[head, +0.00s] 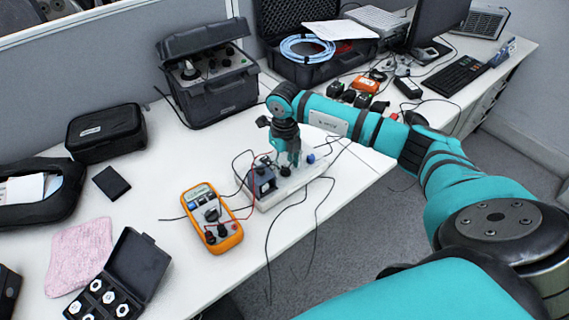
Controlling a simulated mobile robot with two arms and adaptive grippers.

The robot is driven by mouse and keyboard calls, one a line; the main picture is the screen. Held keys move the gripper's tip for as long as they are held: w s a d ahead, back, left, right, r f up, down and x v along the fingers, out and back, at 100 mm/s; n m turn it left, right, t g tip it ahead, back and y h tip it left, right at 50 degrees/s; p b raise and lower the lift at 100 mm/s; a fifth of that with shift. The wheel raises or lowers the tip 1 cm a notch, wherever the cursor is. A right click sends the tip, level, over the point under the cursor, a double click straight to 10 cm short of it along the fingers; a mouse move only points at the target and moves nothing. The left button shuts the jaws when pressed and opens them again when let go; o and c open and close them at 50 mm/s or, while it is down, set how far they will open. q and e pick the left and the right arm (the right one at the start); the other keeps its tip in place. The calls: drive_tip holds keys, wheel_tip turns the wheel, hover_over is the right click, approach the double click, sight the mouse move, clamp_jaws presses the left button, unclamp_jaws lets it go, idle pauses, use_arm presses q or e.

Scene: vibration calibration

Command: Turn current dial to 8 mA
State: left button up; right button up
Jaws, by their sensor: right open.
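A white device box (262,203) with dark knobs and a blue knob (310,158) on top stands near the table's front edge. A dark block (262,181) with wires sits on its left part. My right gripper (290,162) points down just above the middle of this box, with its fingers open close to a dark knob (284,170). Whether it touches the knob cannot be told. The dial markings are too small to read, and which knob is the current dial is unclear. My left gripper is out of view.
An orange multimeter (226,236) with leads lies left of the box. An open black instrument case (222,98) stands behind. Loose cables hang over the front edge. A pink cloth (78,255) and an open weight case (139,268) lie at the left.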

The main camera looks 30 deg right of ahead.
drive_tip(key=shift+f, duration=0.45)
drive_tip(key=shift+c, duration=0.3)
clamp_jaws()
drive_tip(key=n+b, duration=0.3)
drive_tip(key=n, duration=0.1)
drive_tip(key=n+b, duration=0.2)
drive_tip(key=n, duration=0.2)
drive_tip(key=shift+a, duration=0.15)
drive_tip(key=shift+r+n, duration=0.1)
drive_tip(key=shift+n, duration=0.4)
